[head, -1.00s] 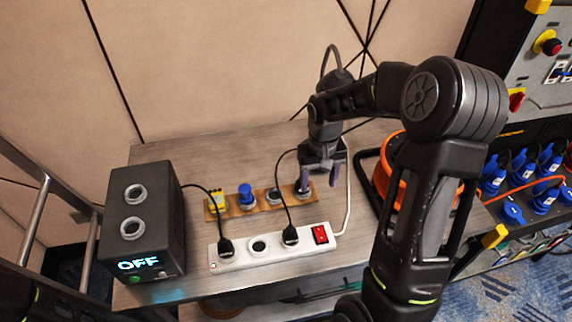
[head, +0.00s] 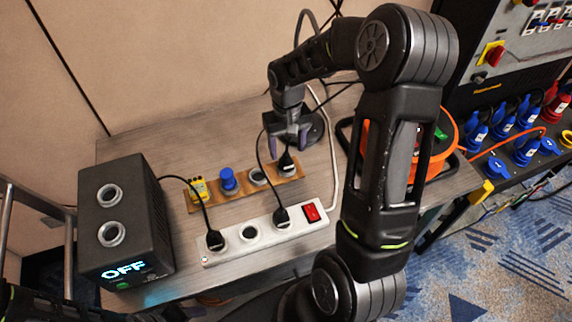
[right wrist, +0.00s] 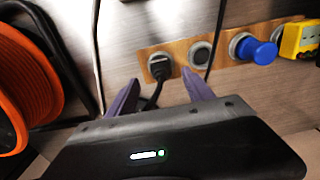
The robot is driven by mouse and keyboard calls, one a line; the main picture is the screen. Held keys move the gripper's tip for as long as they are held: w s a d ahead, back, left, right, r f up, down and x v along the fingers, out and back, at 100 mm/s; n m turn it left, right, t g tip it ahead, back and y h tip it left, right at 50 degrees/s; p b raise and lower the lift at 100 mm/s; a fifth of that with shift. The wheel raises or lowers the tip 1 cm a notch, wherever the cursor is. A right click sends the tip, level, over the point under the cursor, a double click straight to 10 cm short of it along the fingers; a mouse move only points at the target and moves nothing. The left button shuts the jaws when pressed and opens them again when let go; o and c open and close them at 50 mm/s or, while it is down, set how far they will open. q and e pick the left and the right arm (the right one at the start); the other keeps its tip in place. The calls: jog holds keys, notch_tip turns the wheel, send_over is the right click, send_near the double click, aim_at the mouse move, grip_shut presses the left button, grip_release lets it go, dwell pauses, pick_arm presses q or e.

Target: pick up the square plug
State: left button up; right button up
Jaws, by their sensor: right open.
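A wooden strip (head: 207,205) on the table holds a row of plugs and round sockets. A blocky yellow plug (head: 199,188) is at its left end, with a round blue plug (head: 229,181) beside it. Then comes an empty socket (head: 258,177), and a black plug (head: 286,165) with a cable at the right end. I cannot tell for sure which one is called square. My right gripper (head: 285,141) is open and empty, just behind and above the black plug. In the right wrist view its purple fingers (right wrist: 160,92) point toward the black plug (right wrist: 158,68), apart from it.
A white power strip (head: 265,243) with two black plugs and a red switch lies in front. A dark box (head: 124,222) showing OFF stands at the left. An orange cable reel (head: 440,150) is at the right. A thin black cable passes close to my right gripper.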

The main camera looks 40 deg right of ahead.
aim_at(286, 156)
notch_tip(286, 156, down, 5)
jog(key=b, duration=0.3)
jog(key=shift+w+f, duration=0.1)
jog(key=shift+w, duration=0.05)
dwell(0.6)
grip_shut()
dwell(0.5)
